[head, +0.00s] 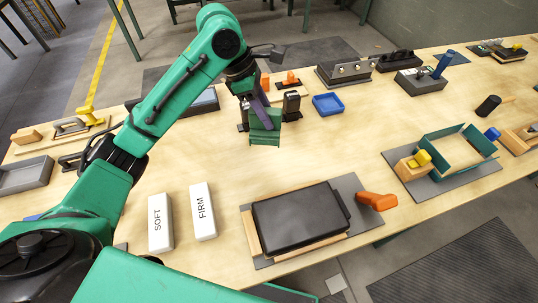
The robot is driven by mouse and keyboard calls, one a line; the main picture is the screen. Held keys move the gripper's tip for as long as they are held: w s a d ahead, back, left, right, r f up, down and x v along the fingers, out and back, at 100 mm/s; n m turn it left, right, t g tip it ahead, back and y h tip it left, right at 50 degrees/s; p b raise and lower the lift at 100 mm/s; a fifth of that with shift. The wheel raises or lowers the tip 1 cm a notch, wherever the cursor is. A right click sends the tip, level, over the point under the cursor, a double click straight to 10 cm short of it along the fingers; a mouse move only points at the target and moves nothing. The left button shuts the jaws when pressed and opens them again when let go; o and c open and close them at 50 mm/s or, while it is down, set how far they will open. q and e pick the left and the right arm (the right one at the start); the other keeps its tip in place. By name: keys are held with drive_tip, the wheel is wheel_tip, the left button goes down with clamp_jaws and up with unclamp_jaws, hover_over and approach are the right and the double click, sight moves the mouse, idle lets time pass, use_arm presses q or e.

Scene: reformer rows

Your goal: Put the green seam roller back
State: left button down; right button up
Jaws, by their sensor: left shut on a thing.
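My left gripper (266,106) hangs over the back middle of the wooden table, pointing down. It is shut on a green block-like piece, which I take for the green seam roller (265,136). The roller's lower end shows below the fingers; the rest is partly hidden by the gripper. I cannot tell whether it touches the table. My right gripper is not in view.
White blocks marked SOFT (160,232) and FIRM (203,222) lie in front. A black case (300,220) on a grey mat has an orange-handled tool (376,201) beside it. A blue tray (328,104) lies right of the gripper. The table's middle is clear.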

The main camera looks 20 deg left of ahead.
sight(263, 129)
use_arm(q)
drive_tip(key=f, duration=0.2)
drive_tip(key=s+f, duration=0.1)
drive_tip(key=f, duration=0.2)
drive_tip(key=shift+s+f, duration=0.1)
drive_tip(key=shift+f, duration=0.2)
drive_tip(key=f, duration=1)
drive_tip(key=shift+w+f+p, duration=0.3)
drive_tip(key=shift+f+p, duration=0.05)
drive_tip(key=shift+p, duration=0.05)
drive_tip(key=shift+f, duration=0.1)
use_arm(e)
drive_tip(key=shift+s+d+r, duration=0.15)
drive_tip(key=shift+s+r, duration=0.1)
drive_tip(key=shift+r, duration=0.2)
use_arm(q)
drive_tip(key=shift+w, duration=0.1)
drive_tip(key=c, duration=0.6)
unclamp_jaws()
drive_tip(key=shift+f, duration=0.1)
drive_tip(key=shift+o, duration=0.2)
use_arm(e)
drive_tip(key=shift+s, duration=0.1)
